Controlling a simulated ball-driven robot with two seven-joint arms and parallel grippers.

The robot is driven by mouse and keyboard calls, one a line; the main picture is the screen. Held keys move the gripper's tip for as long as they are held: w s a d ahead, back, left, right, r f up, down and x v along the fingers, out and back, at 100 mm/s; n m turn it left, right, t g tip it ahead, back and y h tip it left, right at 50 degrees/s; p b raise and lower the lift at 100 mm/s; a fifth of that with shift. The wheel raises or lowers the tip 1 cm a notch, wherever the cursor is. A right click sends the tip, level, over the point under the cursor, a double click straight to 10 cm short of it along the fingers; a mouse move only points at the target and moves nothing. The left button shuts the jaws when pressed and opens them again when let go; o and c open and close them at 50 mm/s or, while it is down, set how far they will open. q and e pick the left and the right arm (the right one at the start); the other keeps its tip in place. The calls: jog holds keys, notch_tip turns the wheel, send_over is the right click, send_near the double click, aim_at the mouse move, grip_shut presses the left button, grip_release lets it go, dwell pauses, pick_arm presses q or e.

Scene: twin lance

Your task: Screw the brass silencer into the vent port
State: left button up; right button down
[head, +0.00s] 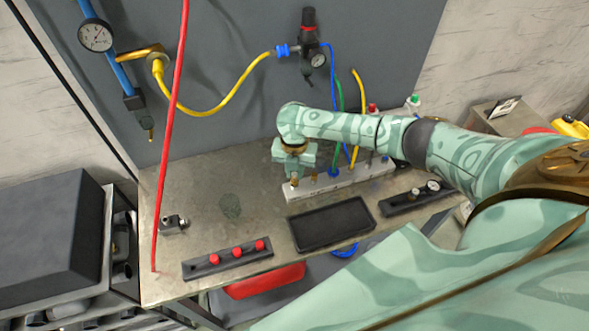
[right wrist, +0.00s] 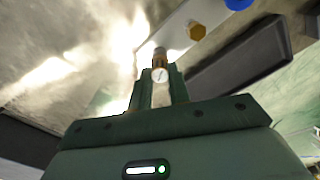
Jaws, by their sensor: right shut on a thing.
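My right gripper (head: 293,177) points down over the left end of the white manifold block (head: 320,187). It is shut on a small brass silencer (head: 294,182), which also shows between the fingers in the right wrist view (right wrist: 159,58). The silencer is at the block's left end; I cannot tell whether it touches or sits in the vent port, which is hidden by the silencer and fingers. A brass fitting (right wrist: 196,31) and a blue fitting (right wrist: 238,4) stand farther along the block. My left gripper is not in view.
A black tray (head: 331,224) lies in front of the block. A red hose (head: 172,110) hangs at left. The bench's left part is mostly clear.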

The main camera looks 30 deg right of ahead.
aim_at(295, 174)
jog(key=shift+f, duration=0.35)
jog(key=c, duration=1.2)
grip_release()
jog(key=shift+c, duration=0.2)
notch_tip(295, 174, up, 16)
jog(key=p, duration=0.3)
jog(key=shift+r, duration=0.15)
jog(key=shift+c, duration=0.3)
